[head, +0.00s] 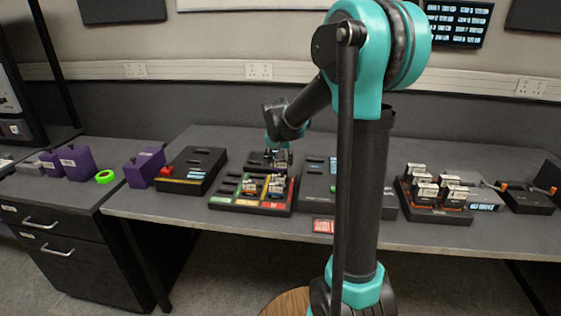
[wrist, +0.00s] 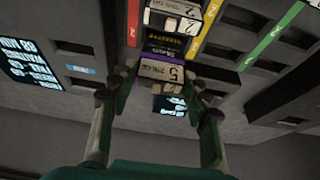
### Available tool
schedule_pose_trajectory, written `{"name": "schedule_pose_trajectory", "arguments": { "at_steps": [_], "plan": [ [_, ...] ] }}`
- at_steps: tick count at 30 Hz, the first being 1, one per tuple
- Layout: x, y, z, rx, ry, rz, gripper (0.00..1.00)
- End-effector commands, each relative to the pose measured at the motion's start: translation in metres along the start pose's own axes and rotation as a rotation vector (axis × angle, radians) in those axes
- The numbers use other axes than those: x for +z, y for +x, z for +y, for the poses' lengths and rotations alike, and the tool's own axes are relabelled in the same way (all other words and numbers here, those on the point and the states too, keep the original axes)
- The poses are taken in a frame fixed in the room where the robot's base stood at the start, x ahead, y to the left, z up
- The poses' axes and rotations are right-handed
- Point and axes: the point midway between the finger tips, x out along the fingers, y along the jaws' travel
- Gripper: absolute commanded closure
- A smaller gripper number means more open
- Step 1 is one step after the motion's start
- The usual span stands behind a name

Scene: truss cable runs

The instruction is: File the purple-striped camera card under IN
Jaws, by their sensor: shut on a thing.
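My gripper (head: 277,157) is over the back of the sorting tray (head: 224,207), partly hidden by my arm's links. In the wrist view my gripper (wrist: 160,88) has one finger on each side of a camera card (wrist: 161,70) with a purple stripe, a white label and a "5". The gripper is shut on this card. Another white-labelled card (wrist: 172,18), marked "2", is just beyond it. The tray has green, yellow and red strips with dark slots; several cards (head: 276,184) stand in it. I cannot read the strip words clearly. Whether the held card touches the tray is hidden.
A black box with a red part (head: 190,172) stands left of the tray, with a purple bin (head: 144,167) beyond. A grey device (head: 317,187) is close on the right. A rack of battery-like blocks (head: 433,190) stands farther right. A red label plate (head: 323,226) lies at the front edge.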

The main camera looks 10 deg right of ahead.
Motion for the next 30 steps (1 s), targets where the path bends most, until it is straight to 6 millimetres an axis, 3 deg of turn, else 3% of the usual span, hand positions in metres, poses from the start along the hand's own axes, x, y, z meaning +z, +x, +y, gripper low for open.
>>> {"name": "schedule_pose_trajectory", "arguments": {
  "at_steps": [30],
  "plan": [
    [0.004,0.0102,-0.0001,0.0,0.0,0.0,0.82]
  ]
}}
